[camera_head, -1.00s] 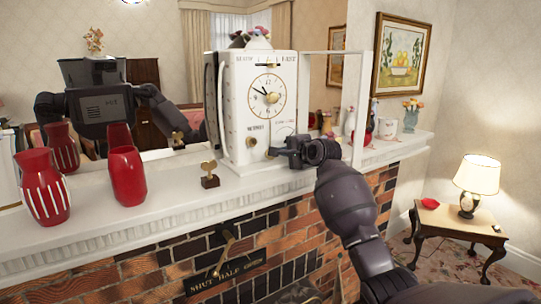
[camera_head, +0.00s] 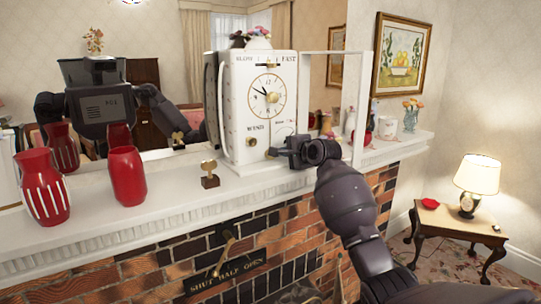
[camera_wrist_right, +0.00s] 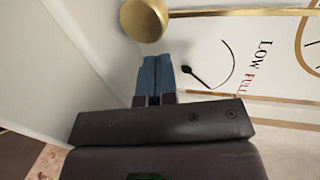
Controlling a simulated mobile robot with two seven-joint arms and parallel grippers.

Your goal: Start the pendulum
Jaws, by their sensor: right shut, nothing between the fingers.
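The white clock (camera_head: 235,130) stands on the mantel with its front door frame (camera_head: 358,120) swung open to the right. Its gold pendulum bob (camera_wrist_right: 145,20) hangs on a gold rod (camera_wrist_right: 240,12) in the right wrist view. My right gripper (camera_wrist_right: 156,60) is shut and empty, with its blue fingertips just beside the bob. Whether they touch it I cannot tell. In the head view my right gripper (camera_head: 276,152) is at the lower right of the clock front and hides part of it. My left gripper is not in view.
A brass winding key (camera_head: 210,175) stands on the mantel (camera_head: 170,195) left of the clock. Red vases (camera_head: 128,180) are further left. A mirror behind reflects me. The shut/half/open damper plate (camera_head: 226,274) is on the bricks below. A lamp table (camera_head: 455,220) stands at right.

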